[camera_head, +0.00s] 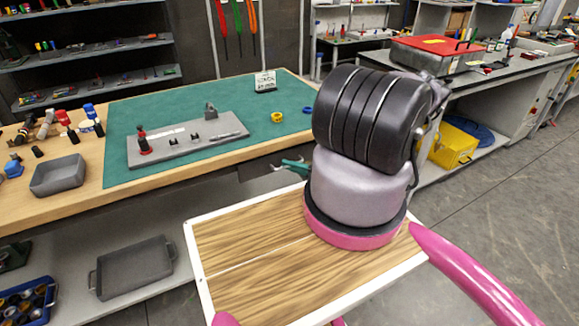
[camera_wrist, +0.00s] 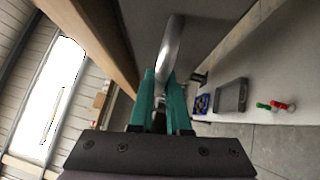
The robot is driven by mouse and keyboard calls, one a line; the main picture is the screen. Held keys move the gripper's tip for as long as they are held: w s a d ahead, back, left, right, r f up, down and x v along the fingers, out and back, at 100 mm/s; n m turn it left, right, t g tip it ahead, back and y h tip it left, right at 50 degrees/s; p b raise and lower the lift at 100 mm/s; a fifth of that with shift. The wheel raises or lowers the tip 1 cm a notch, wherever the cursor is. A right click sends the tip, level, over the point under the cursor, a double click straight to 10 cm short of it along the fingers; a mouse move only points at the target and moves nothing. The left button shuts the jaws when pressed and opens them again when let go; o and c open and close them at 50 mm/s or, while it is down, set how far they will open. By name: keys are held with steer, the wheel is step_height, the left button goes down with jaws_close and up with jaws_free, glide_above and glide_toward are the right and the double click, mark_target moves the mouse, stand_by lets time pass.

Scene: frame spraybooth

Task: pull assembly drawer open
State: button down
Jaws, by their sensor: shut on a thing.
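The assembly drawer (camera_head: 258,170) shows as a dark front under the front edge of the wooden workbench, partly hidden by my arm. Its curved metal handle (camera_wrist: 172,48) is clear in the wrist view. My gripper has teal fingers (camera_wrist: 160,103) that are shut on the handle, one on each side of it. In the head view my gripper (camera_head: 291,165) shows only in part, beside my arm and just below the bench edge. I cannot tell how far the drawer stands out from the bench.
The workbench (camera_head: 60,206) carries a green mat (camera_head: 170,110) with a grey fixture plate (camera_head: 188,138) and a yellow ring (camera_head: 277,117). A grey bin (camera_head: 58,174) stands at its left. A grey tray (camera_head: 133,266) and a blue bin (camera_head: 40,311) sit on the lower shelf.

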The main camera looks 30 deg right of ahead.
steer(key=shift+s, duration=0.1)
steer(key=s, duration=2.3)
steer(key=shift+s+d, duration=0.4)
steer(key=shift+d, duration=0.05)
steer(key=c, duration=0.9)
jaws_free()
steer(key=v, duration=1)
steer(key=shift+s+d, duration=0.25)
steer(key=shift+d, duration=0.1)
